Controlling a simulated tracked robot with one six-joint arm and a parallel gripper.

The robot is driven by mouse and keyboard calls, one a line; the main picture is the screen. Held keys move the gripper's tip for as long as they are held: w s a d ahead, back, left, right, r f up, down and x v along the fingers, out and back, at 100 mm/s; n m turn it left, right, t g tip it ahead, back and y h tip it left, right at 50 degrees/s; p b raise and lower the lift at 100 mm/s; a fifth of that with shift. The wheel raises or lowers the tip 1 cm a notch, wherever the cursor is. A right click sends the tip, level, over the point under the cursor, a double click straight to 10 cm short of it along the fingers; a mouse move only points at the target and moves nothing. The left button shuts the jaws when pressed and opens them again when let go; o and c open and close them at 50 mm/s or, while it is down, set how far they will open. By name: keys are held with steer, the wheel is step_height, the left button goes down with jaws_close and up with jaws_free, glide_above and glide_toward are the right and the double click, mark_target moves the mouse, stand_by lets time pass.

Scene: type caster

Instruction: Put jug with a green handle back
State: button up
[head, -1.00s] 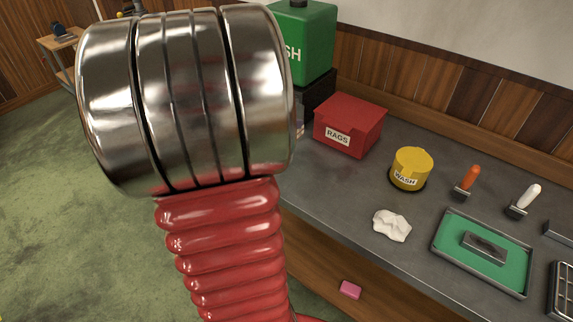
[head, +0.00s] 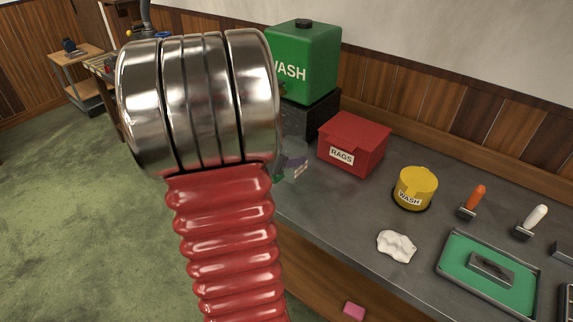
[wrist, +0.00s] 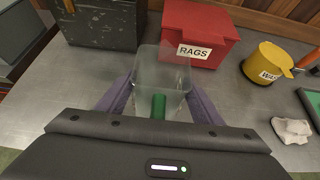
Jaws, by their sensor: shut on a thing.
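The clear jug with a green handle (wrist: 161,72) is between the two purple fingers of my gripper (wrist: 160,95) in the wrist view. The gripper is shut on it, with the green handle on the near side. In the head view the jug (head: 293,148) shows faintly at the bench's left end, partly hidden by my arm, with a purple finger of my gripper (head: 296,163) beside it. The jug looks upright and empty. I cannot tell whether its base touches the bench.
The red RAGS box (head: 354,144) stands just right of the jug. A green WASH container (head: 307,62) sits on a dark stand (head: 309,118) behind. A yellow WASH pot (head: 415,188), white crumpled rag (head: 396,246) and green tray (head: 456,264) lie farther right on the grey bench (head: 340,215).

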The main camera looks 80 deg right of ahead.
steer(key=shift+f, duration=1.85)
steer(key=o, duration=1.8)
steer(key=shift+f, duration=0.1)
steer(key=shift+o, duration=0.2)
steer(key=shift+w+a+r, duration=0.2)
steer(key=shift+a+r, duration=0.2)
steer(key=v, duration=1.1)
steer(key=shift+f, duration=0.1)
